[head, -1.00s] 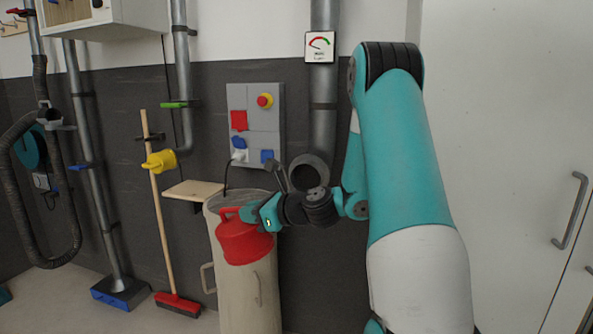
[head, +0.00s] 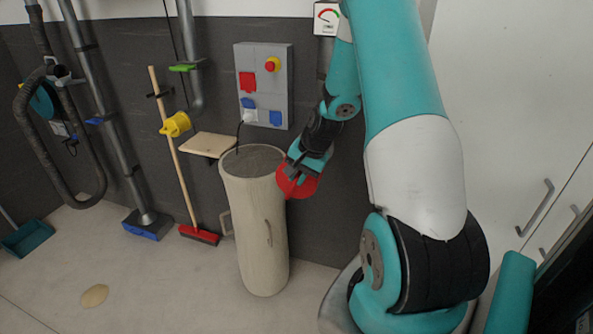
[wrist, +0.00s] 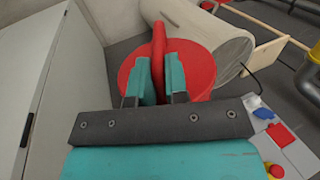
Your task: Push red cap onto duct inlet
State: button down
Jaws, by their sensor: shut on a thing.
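The red cap (head: 303,187) is a round disc with a raised grip; in the wrist view the red cap (wrist: 195,75) fills the upper middle. My gripper (head: 296,176) is shut on its grip, and the two teal fingers (wrist: 160,72) stand either side of it. The cap is beside the upper right side of the beige bin, and its far face is hidden.
The beige bin (head: 257,230) stands left of the cap, near a small wooden shelf (head: 208,145). A grey switch panel (head: 262,95) is on the wall above. A broom, a yellow-capped pipe (head: 175,124) and a hose are further left. Floor at front left is mostly clear.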

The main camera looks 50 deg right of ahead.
jog(key=shift+w+d, duration=0.5)
jog(key=shift+d, duration=0.7)
jog(key=shift+w+d, duration=0.45)
jog(key=shift+d, duration=0.7)
jog(key=shift+w+d, duration=0.5)
jog(key=shift+d, duration=0.7)
jog(key=shift+w+d, duration=0.15)
jog(key=shift+d, duration=0.2)
jog(key=shift+w+d, duration=0.1)
jog(key=shift+d, duration=0.15)
jog(key=shift+d+p, duration=0.15)
jog(key=shift+p, duration=0.15)
jog(key=shift+w+d+r, duration=0.15)
jog(key=shift+w+d, duration=0.1)
jog(key=shift+d, duration=0.3)
jog(key=shift+w+d, duration=0.35)
jog(key=shift+d, duration=0.45)
